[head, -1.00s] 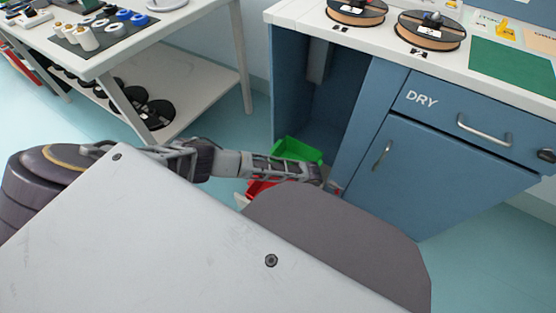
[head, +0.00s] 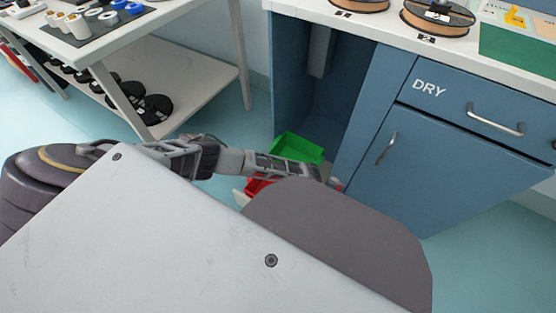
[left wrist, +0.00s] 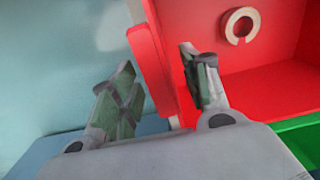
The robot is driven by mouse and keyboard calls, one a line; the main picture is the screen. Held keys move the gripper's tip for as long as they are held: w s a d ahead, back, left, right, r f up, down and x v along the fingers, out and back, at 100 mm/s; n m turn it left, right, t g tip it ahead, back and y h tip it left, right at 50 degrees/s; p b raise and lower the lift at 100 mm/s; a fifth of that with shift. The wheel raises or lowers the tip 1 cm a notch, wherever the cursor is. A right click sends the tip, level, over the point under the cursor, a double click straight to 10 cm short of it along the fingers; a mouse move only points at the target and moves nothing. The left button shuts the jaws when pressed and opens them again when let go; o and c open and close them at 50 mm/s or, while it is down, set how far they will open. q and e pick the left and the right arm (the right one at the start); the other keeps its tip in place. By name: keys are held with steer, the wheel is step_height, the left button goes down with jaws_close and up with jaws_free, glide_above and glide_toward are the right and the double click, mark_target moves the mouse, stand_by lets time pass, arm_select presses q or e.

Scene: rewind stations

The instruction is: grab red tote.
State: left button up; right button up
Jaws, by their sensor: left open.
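The red tote (head: 257,187) is low by the cabinet in the head view, mostly hidden by my left arm and body. In the left wrist view it fills the upper right (left wrist: 262,88), with a pale broken ring on its inner wall. My left gripper (left wrist: 156,60) is open at the tote's near edge. One finger is in front of the tote's red interior, the other outside, and a red edge part shows between them. I cannot tell whether they touch it. In the head view its fingers are hidden. My right gripper is not in view.
A green tote (head: 298,147) sits just behind the red one, by the open bay of the blue cabinet (head: 440,165) marked DRY. A white bench (head: 195,85) with black spools on its lower shelf stands at left. Floor between them is clear.

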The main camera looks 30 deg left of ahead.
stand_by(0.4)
arm_select(q)
jaws_close()
